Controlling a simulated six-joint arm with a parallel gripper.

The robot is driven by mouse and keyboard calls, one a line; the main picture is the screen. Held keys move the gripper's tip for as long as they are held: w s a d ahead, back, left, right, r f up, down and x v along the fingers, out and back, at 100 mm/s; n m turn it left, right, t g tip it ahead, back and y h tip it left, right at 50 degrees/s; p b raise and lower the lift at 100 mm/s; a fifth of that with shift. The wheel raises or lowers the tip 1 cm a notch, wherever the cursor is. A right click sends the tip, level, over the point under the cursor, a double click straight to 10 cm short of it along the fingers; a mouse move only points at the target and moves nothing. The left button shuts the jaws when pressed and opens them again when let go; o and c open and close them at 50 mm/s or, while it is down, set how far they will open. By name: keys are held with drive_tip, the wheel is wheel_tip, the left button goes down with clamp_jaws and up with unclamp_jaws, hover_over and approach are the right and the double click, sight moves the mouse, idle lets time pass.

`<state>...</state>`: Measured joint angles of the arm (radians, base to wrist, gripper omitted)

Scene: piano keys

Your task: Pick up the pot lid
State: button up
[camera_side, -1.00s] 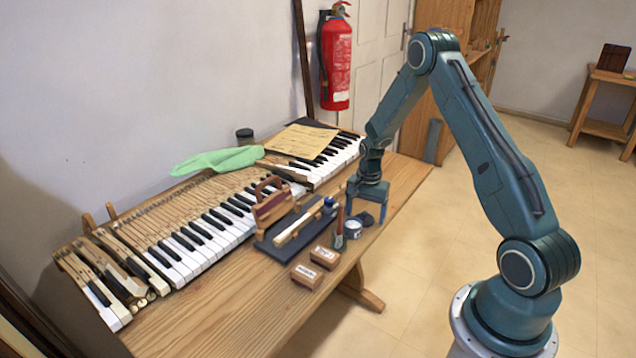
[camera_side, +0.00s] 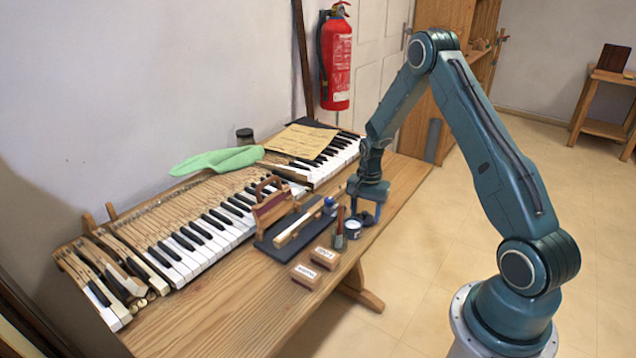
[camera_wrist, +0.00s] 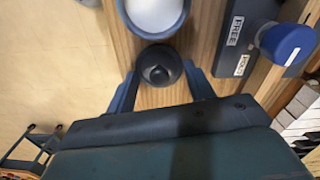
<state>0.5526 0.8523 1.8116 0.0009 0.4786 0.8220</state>
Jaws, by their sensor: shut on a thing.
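The pot lid (camera_wrist: 158,67) is a small dark round piece with a knob in its middle, seen from above in the wrist view. My gripper (camera_wrist: 161,82) is shut on it, with one blue finger on each side. In the side view my gripper (camera_side: 366,213) is low at the right edge of the bench, and I cannot make out the lid clearly there. The open pot (camera_wrist: 155,12), with a blue rim and white contents, stands just beyond the lid. It also shows in the side view (camera_side: 353,229), left of my gripper.
A dark key stand (camera_side: 290,236) with a blue knob (camera_wrist: 287,43) and FREE and HOLD labels is close by. Two small labelled wooden blocks (camera_side: 307,276) and an upright tool (camera_side: 340,232) stand near the pot. The piano keyboard (camera_side: 205,240) lies behind.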

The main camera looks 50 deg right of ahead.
wheel_tip(320, 180, up, 20)
idle(0.6)
idle(0.5)
drive_tip(key=a+f, duration=0.7)
drive_tip(key=f, duration=0.2)
drive_tip(key=shift+s+f, duration=0.1)
drive_tip(key=shift+f, duration=0.15)
drive_tip(key=shift+f, duration=2.95)
drive_tip(key=shift+f, duration=0.2)
idle(0.3)
